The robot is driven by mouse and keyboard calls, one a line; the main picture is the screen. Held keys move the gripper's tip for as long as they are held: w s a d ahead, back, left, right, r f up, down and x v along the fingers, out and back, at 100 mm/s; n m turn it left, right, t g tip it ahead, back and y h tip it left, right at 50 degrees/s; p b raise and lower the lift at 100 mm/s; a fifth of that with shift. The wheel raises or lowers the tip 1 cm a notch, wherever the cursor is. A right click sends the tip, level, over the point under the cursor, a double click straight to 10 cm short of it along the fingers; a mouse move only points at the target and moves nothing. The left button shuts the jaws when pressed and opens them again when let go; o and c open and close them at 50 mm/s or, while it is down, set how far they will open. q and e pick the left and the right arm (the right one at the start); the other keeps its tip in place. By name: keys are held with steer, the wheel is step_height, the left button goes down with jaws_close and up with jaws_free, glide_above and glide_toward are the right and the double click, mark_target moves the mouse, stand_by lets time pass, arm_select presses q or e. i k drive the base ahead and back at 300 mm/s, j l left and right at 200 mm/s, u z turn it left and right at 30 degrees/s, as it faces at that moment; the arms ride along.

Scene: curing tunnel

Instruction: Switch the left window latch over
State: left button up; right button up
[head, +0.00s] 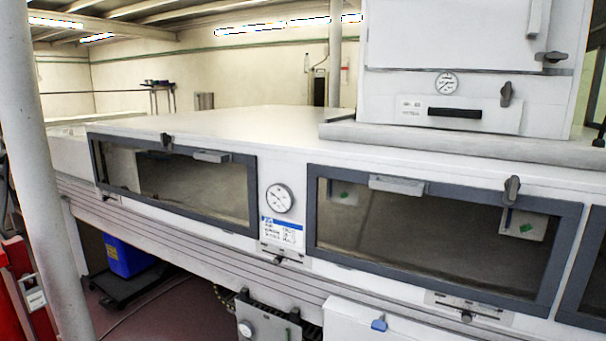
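A long white tunnel housing has grey-framed windows along its front. The left window (195,185) carries a dark latch (166,141) on its top frame, left of a light grey handle (212,156); the latch looks roughly upright. The middle window (430,235) has a similar dark latch (512,188) on its top frame, right of its own grey handle (397,185); this latch stands upright, slightly tilted. Both windows look shut. Neither of my grippers is in view.
A round gauge (280,198) and a blue-white label (281,231) sit between the windows. A pale column (45,170) rises at the left. A blue bin (128,257) stands below the tunnel. A white cabinet (465,60) is on top at right.

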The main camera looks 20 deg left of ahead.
mark_target(165, 140)
steer(key=u, duration=1.3)
steer(key=i, duration=0.1)
